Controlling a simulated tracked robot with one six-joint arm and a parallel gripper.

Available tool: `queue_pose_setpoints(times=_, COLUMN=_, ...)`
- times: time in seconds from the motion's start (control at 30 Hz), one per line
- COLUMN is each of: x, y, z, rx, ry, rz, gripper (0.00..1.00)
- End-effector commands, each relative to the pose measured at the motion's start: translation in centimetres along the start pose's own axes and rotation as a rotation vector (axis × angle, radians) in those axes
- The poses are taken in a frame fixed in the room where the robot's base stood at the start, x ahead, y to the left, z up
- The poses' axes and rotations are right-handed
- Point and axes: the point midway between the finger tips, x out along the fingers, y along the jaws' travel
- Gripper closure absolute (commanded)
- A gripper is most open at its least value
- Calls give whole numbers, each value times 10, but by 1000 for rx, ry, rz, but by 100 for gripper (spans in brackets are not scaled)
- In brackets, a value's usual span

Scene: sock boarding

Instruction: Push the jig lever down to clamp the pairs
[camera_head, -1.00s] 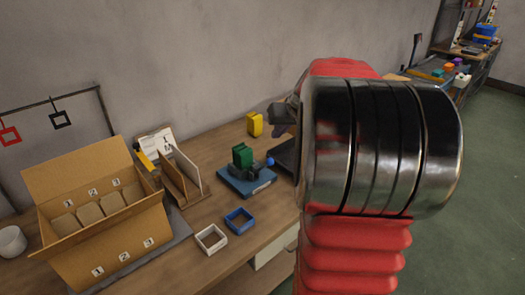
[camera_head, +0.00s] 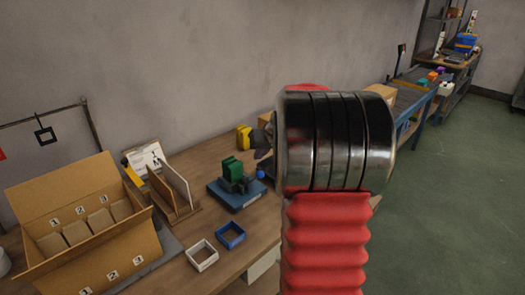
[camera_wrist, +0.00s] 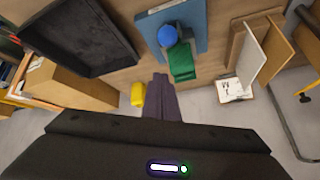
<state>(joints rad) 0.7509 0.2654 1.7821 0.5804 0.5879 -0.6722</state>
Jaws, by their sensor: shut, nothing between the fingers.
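The jig has a blue base plate (camera_head: 238,200) on the wooden bench, with a dark clamp body. Folded green pairs (camera_head: 232,168) stand upright in it, and they also show in the wrist view (camera_wrist: 183,65). The lever's blue ball knob (camera_head: 260,174) sticks out on the right of the pairs; in the wrist view the knob (camera_wrist: 168,36) lies beside them. My gripper (camera_wrist: 160,80) is shut and empty, its fingertips apart from the knob and the green pairs. In the head view my arm hides part of the gripper.
A yellow object (camera_head: 243,137) stands behind the jig. White (camera_head: 202,255) and blue (camera_head: 231,235) square frames lie in front. A numbered cardboard box (camera_head: 130,250) and a wooden divider stand (camera_head: 178,195) are to the left. A black tray (camera_wrist: 115,22) shows in the wrist view.

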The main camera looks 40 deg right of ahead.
Motion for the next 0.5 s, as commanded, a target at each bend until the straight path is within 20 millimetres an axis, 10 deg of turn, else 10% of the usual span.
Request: queue_pose_setpoints(times=0.5, x=14, y=0, z=23, rx=1, ry=0, rz=1, gripper=100)
